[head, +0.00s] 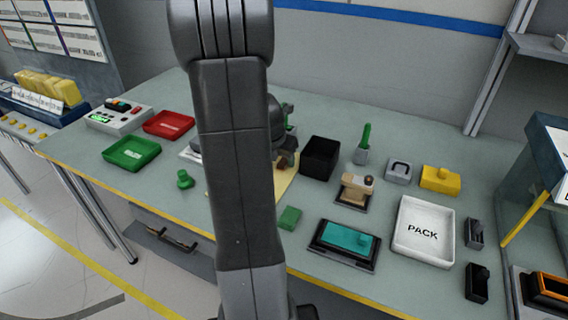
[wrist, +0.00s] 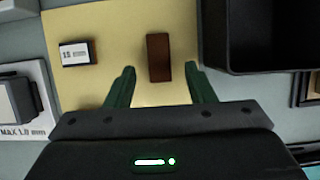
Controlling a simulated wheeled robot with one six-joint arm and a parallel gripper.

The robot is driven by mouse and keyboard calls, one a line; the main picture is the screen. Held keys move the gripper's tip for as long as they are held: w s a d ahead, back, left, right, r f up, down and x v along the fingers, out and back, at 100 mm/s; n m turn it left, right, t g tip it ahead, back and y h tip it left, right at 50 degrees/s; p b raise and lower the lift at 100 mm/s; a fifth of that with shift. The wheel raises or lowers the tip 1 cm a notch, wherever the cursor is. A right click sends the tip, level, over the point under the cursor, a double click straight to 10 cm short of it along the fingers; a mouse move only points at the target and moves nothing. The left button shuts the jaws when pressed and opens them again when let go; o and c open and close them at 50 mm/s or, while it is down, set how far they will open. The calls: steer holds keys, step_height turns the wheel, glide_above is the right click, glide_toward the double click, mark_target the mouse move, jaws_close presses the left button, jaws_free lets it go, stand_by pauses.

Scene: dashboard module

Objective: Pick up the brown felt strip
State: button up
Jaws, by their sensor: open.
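The brown felt strip (wrist: 159,57) lies on a pale yellow mat (wrist: 112,22) in the wrist view. It is a small dark brown upright rectangle. My gripper (wrist: 160,74) is open, with one green finger to the left and one to the right of the strip's near end. The gap between the fingers is empty and the strip sits between and just beyond the fingertips. In the head view my arm hides most of the mat (head: 289,180). A brown piece shows beside the arm there, but I cannot tell if it is the strip.
A block marked 15 mm (wrist: 77,53) lies on the mat left of the strip. A black open bin (wrist: 262,35) stands close on the right. A gauge marked MAX 1.0 mm (wrist: 22,105) is at the left. A white PACK tray (head: 423,232) is farther right on the table.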

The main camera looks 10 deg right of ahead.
steer(key=shift+w+d+f, duration=0.15)
steer(key=shift+w+f, duration=0.1)
steer(key=shift+f, duration=0.4)
steer(key=c, duration=1.1)
steer(key=shift+o, duration=0.2)
